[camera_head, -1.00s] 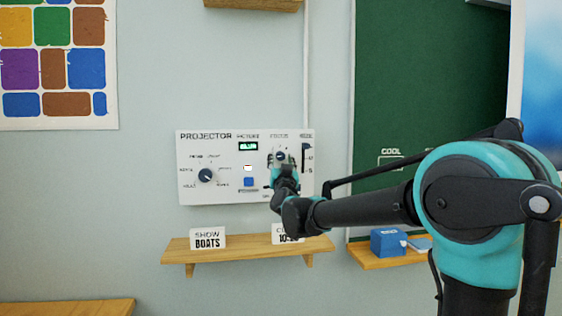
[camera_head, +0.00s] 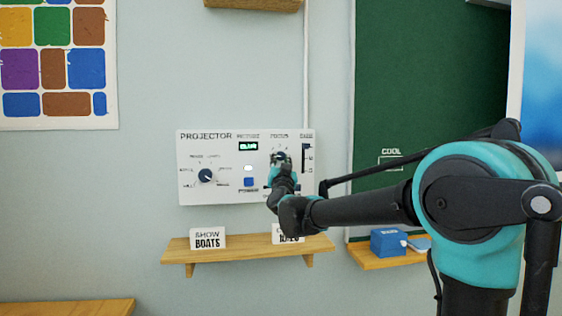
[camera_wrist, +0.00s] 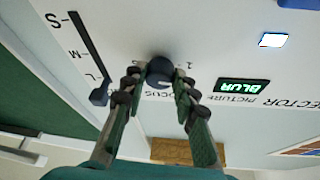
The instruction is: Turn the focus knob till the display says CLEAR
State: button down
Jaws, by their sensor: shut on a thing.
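The dark round focus knob (camera_wrist: 160,71) sticks out of the white projector panel (camera_head: 215,195). My gripper (camera_wrist: 160,85) has its two fingers on either side of the knob, shut on it. In the head view my gripper (camera_head: 281,160) covers most of the knob. The display (camera_wrist: 242,92) under the PICTURE label reads BLUR in bright letters in the wrist view, where the panel appears upside down. The display (camera_head: 248,146) is too small to read surely in the head view. My fingers hide part of the FOCUS scale.
The size slider (camera_wrist: 100,93) with S, M and L marks is close beside my fingers. A second knob (camera_head: 205,175), a lit white lamp (camera_head: 248,168) and a blue button (camera_head: 249,182) are on the panel. A shelf (camera_head: 252,245) with two cards is below.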

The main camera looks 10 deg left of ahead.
jog(key=m+h, duration=0.1)
jog(key=m, duration=0.1)
jog(key=m+h, duration=0.1)
jog(key=m, duration=0.2)
jog(key=shift+s+a+r+g+h, duration=0.1)
jog(key=shift+a+g+h, duration=0.1)
jog(key=shift+g+h, duration=0.15)
jog(key=shift+r+m+g+h, duration=0.1)
jog(key=shift+m+g+h, duration=0.3)
jog(key=shift+m, duration=0.85)
jog(key=shift+m+g+h, duration=0.15)
jog(key=shift+m+h, duration=0.4)
jog(key=shift+m, duration=0.7)
jog(key=c, duration=1.2)
grip_release()
jog(key=v, duration=1.2)
